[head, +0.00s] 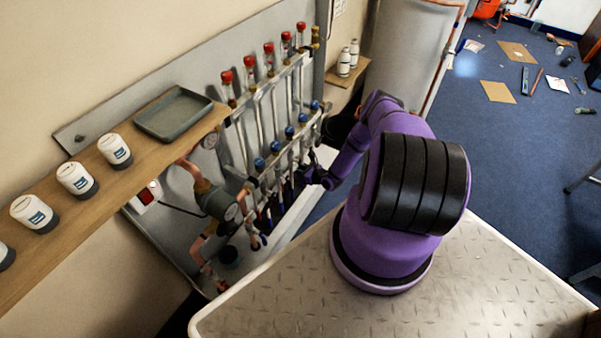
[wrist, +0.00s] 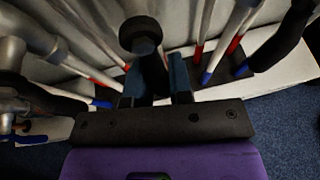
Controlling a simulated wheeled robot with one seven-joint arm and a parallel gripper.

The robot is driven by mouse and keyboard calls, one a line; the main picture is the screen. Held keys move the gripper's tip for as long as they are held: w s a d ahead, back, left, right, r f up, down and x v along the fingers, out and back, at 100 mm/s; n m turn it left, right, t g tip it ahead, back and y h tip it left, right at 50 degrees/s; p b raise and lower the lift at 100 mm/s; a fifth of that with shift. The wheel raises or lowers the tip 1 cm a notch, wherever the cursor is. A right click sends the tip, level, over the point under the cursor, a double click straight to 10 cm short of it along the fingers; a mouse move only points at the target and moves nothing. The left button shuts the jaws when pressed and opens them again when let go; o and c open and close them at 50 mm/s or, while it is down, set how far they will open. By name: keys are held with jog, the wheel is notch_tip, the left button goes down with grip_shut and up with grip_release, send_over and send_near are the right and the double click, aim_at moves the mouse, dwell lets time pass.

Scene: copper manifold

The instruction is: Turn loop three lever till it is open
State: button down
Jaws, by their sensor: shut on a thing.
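The copper manifold (head: 275,110) is mounted on a grey back panel in the head view, with red caps on its upper rail and blue caps on its lower rail. My gripper (head: 305,178) is at the lower rail, partly hidden by my arm. In the wrist view my gripper (wrist: 156,76) is shut on a black lever (wrist: 140,35) with a rounded end, which stands between the two dark blue fingers. I cannot read a loop label. I cannot tell how far the lever is turned.
Pipes with red and blue bands (wrist: 215,50) run close on both sides of my fingers. A wooden shelf (head: 60,218) with a grey tray (head: 174,113) and white jars (head: 77,178) is at the left. Gauges and a pump (head: 215,203) sit left of the pipes.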

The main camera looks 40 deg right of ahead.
jog(key=shift+d, duration=0.1)
dwell(0.3)
jog(key=c, duration=1)
grip_release()
jog(key=shift+c, duration=0.2)
jog(key=shift+s, duration=0.1)
jog(key=v, duration=1)
jog(key=shift+s, duration=0.3)
jog(key=shift+d+r, duration=0.1)
jog(key=shift+r, duration=0.05)
